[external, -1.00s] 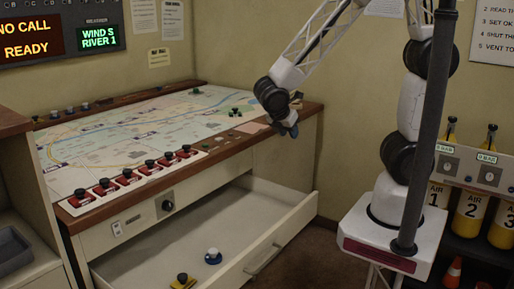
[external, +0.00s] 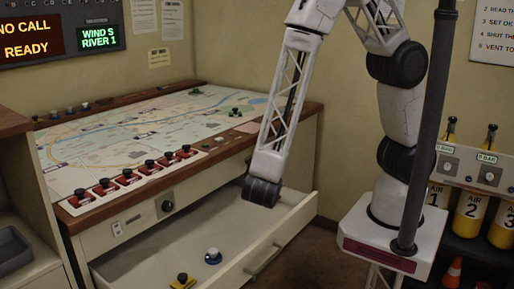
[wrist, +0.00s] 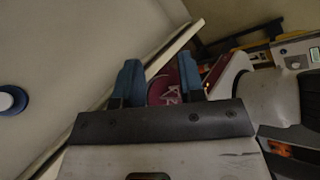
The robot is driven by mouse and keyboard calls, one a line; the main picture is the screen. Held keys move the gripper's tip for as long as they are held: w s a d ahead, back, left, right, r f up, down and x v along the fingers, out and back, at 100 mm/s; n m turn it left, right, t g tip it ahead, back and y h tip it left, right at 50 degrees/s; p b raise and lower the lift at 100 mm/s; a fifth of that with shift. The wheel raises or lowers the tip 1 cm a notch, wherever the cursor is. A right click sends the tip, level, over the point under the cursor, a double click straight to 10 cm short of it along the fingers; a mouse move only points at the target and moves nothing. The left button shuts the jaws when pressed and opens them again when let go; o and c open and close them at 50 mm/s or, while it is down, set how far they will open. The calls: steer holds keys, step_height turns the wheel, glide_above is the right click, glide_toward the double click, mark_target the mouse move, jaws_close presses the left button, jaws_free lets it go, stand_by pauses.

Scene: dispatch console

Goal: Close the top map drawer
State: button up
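The cream map drawer (external: 225,228) is pulled well out from under the map table in the external view. Its front panel has a bar handle (external: 264,259). In the wrist view the drawer front's top edge (wrist: 115,97) runs diagonally behind my fingers. My gripper (wrist: 160,82) is open, its two blue fingers apart with nothing held between them. In the external view the dark end of my arm is over the right part of the drawer; the fingers are hidden there.
A blue-and-white knob piece (external: 213,256) and a yellow piece with a black top (external: 182,281) lie in the drawer. The map table (external: 150,125) carries a row of red switches. My base stands right of the drawer; yellow air cylinders (external: 472,215) stand farther right.

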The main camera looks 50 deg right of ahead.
steer(key=s+a+f+n+t+y, duration=0.1)
steer(key=s+a+f+n+t, duration=0.45)
steer(key=a+f+n, duration=0.3)
steer(key=n+t+y, duration=0.4)
steer(key=n, duration=0.6)
glide_toward(269, 259)
steer(key=shift+f+m+x, duration=0.25)
steer(key=shift+x, duration=0.9)
steer(key=shift+w, duration=0.1)
steer(key=shift+x, duration=3.8)
jaws_close()
